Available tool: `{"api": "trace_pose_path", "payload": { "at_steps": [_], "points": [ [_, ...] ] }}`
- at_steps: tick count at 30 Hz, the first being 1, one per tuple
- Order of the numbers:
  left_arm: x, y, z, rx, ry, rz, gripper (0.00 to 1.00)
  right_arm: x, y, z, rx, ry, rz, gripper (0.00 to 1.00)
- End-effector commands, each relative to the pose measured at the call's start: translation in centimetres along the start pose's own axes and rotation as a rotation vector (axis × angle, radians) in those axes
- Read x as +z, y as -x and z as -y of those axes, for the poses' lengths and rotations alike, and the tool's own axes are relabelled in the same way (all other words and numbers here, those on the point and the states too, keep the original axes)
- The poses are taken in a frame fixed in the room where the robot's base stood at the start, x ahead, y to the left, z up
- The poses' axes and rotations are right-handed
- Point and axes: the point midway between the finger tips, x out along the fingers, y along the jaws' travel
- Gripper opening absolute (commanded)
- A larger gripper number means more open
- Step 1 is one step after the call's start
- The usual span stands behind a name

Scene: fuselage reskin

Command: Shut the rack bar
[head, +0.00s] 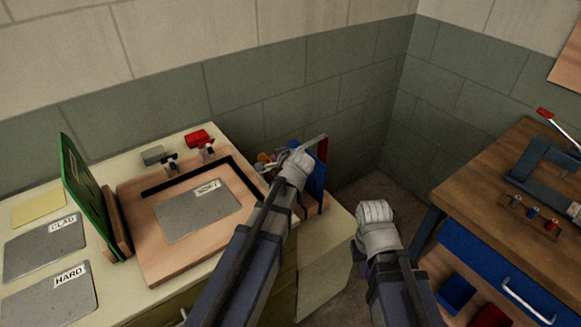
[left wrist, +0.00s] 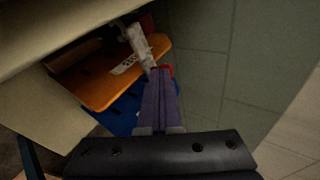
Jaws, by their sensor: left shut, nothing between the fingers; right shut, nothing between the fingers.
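The rack (head: 318,178) stands at the right end of the pale bench, with upright blue and dark red panels and a wooden part. A light grey bar (head: 312,145) runs along its top, partly hidden by my left gripper. My left gripper (head: 297,160) is shut and empty, right at the bar; I cannot tell whether it touches. In the left wrist view, its closed fingers (left wrist: 157,75) point at a pale bar (left wrist: 138,45) beside an orange-brown board (left wrist: 105,75) and a blue panel (left wrist: 128,110). My right gripper (head: 374,212) is shut and empty, in front of the gap between the benches.
A wooden fixture (head: 150,240) holds a labelled grey sheet (head: 197,212) on the left bench. A green panel (head: 85,190) stands beside it, with CLAD (head: 44,245) and HARD (head: 50,298) sheets further left. A wooden workbench (head: 500,190) with a blue drawer is at right.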

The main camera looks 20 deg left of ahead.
Motion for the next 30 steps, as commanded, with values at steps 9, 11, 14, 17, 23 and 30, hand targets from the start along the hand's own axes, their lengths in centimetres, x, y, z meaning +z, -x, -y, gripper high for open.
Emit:
{"api": "trace_pose_path", "payload": {
  "at_steps": [9, 11, 14, 17, 23, 30],
  "points": [
    [1.3, -2.4, 1.9, 0.000, 0.000, 0.002, 0.00, 0.0, 0.0, 0.0, 0.000, 0.000, 0.000, 0.00],
    [1.4, -2.4, 1.9, 0.000, 0.000, 0.002, 0.00, 0.0, 0.0, 0.0, 0.000, 0.000, 0.000, 0.00],
    [1.4, -2.5, 1.9, -0.001, 0.000, 0.003, 0.00, 0.0, 0.0, 0.0, 0.000, 0.000, 0.000, 0.00],
    [1.4, -2.5, 1.9, -0.001, 0.000, 0.003, 0.00, 0.0, 0.0, 0.0, 0.000, 0.000, 0.000, 0.00],
    [1.6, -2.1, 1.8, -0.002, 0.000, 0.004, 0.00, 0.0, 0.1, 0.0, 0.000, 0.000, 0.000, 0.00],
    [2.7, 0.2, 0.8, -0.001, 0.000, 0.001, 0.00, 0.1, 0.7, -0.1, 0.000, 0.000, 0.000, 0.00]
  ]
}}
